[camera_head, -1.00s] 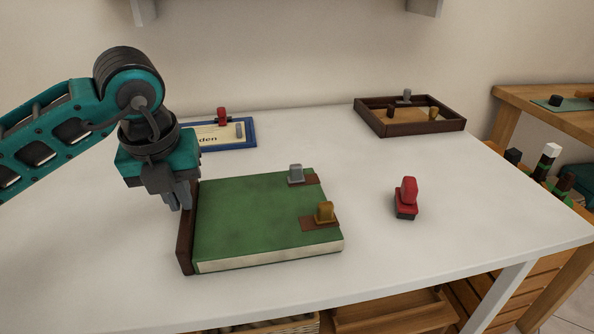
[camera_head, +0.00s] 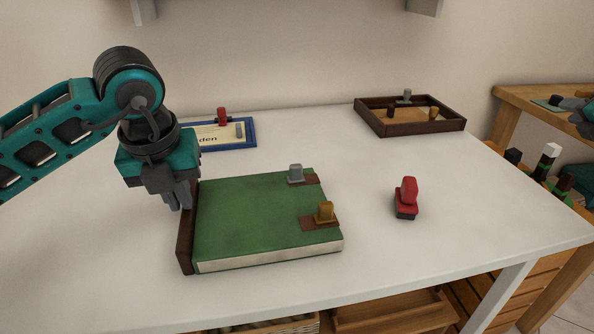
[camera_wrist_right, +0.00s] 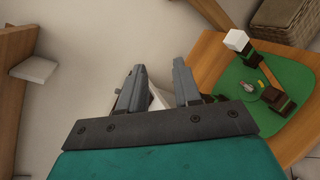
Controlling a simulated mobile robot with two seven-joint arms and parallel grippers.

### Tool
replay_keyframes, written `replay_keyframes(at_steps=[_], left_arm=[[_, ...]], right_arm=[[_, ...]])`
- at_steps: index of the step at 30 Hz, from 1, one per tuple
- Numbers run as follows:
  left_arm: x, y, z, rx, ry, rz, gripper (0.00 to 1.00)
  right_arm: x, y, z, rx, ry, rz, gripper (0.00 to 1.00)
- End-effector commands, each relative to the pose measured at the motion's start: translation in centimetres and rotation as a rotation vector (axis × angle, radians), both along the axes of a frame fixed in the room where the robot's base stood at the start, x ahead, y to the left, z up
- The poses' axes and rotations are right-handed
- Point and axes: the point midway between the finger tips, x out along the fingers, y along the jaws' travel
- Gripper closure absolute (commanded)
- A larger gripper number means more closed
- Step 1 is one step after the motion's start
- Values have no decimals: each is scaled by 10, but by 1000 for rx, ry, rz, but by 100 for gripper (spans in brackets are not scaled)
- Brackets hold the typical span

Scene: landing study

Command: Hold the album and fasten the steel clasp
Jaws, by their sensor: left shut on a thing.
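The green album (camera_head: 250,220) lies flat on the white table, its dark brown spine (camera_head: 186,245) on the left. A grey steel clasp (camera_head: 296,174) stands on a brown strap at the album's far right part. A brass-coloured clasp (camera_head: 325,212) stands on another strap nearer the front right. My left gripper (camera_head: 182,203) is shut on the album at its spine edge. My right gripper (camera_wrist_right: 158,66) shows in its wrist view with its fingers apart and nothing clearly between them. In the head view, part of my right arm shows at the right edge, far from the album.
A red stamp-like piece (camera_head: 406,198) stands right of the album. A blue-framed sign (camera_head: 250,142) lies behind it. A dark wooden tray (camera_head: 400,129) with small clasp-like pieces is at the back right. A wooden side table (camera_head: 510,95) is beyond the right edge. Table space between is clear.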

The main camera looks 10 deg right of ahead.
Motion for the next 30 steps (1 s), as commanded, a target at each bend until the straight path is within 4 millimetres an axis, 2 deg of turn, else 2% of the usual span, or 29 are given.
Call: replay_keyframes(at_steps=[1, 8, 10, 12, 16, 21, 25, 30], left_arm=[[-2, 7, -25, 30, 36, 15, 100], [-2, 7, -25, 30, 36, 15, 100], [-2, 7, -25, 30, 36, 15, 100], [-2, 7, -26, 30, 36, 15, 100], [-2, 7, -26, 30, 36, 15, 100], [-2, 7, -25, 31, 36, 15, 100], [-2, 7, -25, 31, 37, 15, 100], [-2, 7, -25, 31, 37, 15, 100]], right_arm=[[10, 3, 21, -5, -66, 4, 67], [40, 23, 126, -50, -309, 26, 67], [53, 42, 153, -75, -347, 65, 67], [71, 70, 167, -109, -338, 131, 67], [101, 127, 172, -182, -264, 277, 67], [130, 206, 159, -292, -133, 491, 67], [142, 269, 141, -387, -25, 667, 67], [144, 349, 111, -529, 116, 917, 67]])
